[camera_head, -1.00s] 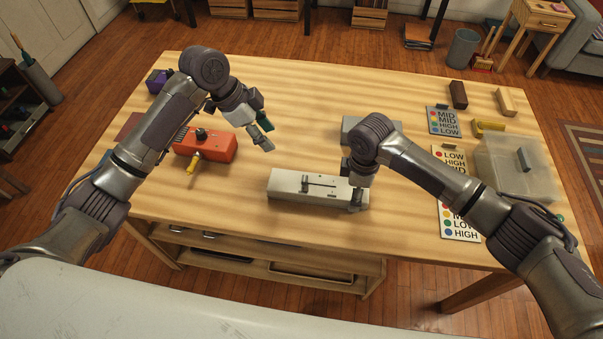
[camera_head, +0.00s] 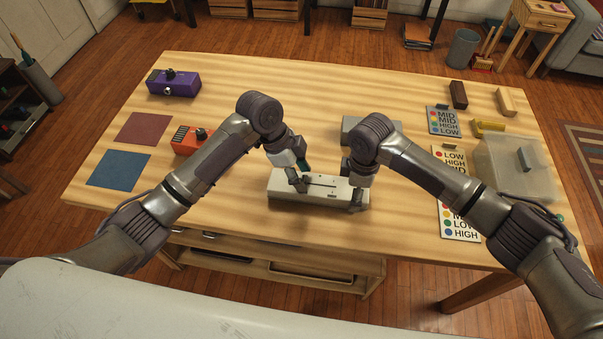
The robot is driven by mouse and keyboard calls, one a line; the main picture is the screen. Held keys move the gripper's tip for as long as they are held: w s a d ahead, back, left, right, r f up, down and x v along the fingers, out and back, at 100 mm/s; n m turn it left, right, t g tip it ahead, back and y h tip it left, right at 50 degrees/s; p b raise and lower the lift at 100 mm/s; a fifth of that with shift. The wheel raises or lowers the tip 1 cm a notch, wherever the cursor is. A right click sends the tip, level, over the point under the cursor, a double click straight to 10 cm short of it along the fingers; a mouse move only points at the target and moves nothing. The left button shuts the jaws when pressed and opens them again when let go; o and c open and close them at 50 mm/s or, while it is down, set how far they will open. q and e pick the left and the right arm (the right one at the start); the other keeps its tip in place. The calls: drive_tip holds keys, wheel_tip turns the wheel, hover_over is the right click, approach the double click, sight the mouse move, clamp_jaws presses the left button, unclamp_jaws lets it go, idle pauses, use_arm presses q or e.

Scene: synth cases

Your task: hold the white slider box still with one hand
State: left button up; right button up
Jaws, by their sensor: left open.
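The white slider box (camera_head: 325,195) lies near the table's front edge, with a dark slot and slider on its top. My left gripper (camera_head: 301,174) is open above the left part of the box, its fingers pointing down close to the top; I cannot tell whether they touch it. My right gripper (camera_head: 357,192) is down at the right end of the box, with a dark finger against that end. Its other finger is hidden, so its grip is unclear.
An orange box (camera_head: 187,140) is partly behind my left arm. A purple box (camera_head: 174,83), a red mat (camera_head: 143,128) and a blue mat (camera_head: 118,170) lie at left. A grey box (camera_head: 353,127) is behind. Label cards (camera_head: 443,122) and a clear bin (camera_head: 518,170) are at right.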

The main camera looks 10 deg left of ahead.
sight(337, 187)
use_arm(q)
drive_tip(key=shift+f, duration=0.2)
clamp_jaws()
idle(0.3)
drive_tip(key=d, duration=0.7)
drive_tip(key=shift+d, duration=0.3)
use_arm(e)
drive_tip(key=shift+a, duration=0.1)
use_arm(q)
unclamp_jaws()
